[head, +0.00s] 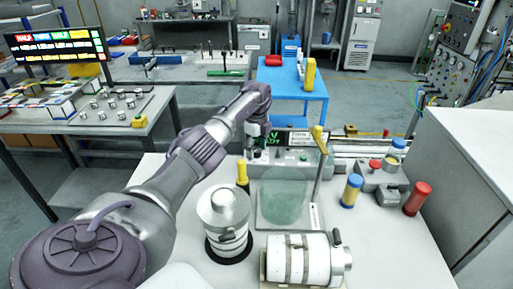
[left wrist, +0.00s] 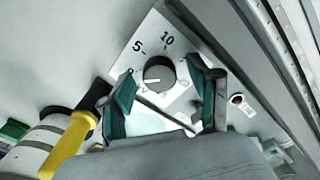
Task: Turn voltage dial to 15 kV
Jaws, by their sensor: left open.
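The voltage dial (left wrist: 158,72) is a dark round knob on a white scale plate (left wrist: 182,38) in the left wrist view. The numbers 5 and 10 are readable, and part of another mark shows at the left. A pale mark shows on the knob's lower left side; its exact reading is too small to tell. My left gripper (left wrist: 160,76) is open, its green-padded fingers on either side of the knob, with gaps visible. In the head view my left gripper (head: 258,143) is at the bench device, where it hides the dial. My right gripper is out of view.
A yellow-handled lever (head: 318,160) stands beside a greenish plate (head: 284,198). White cylinders (head: 226,215) (head: 305,258) are in front. A blue-and-yellow can (head: 351,190) and red cylinder (head: 417,198) stand right. A yellow handle (left wrist: 70,145) is near the left finger.

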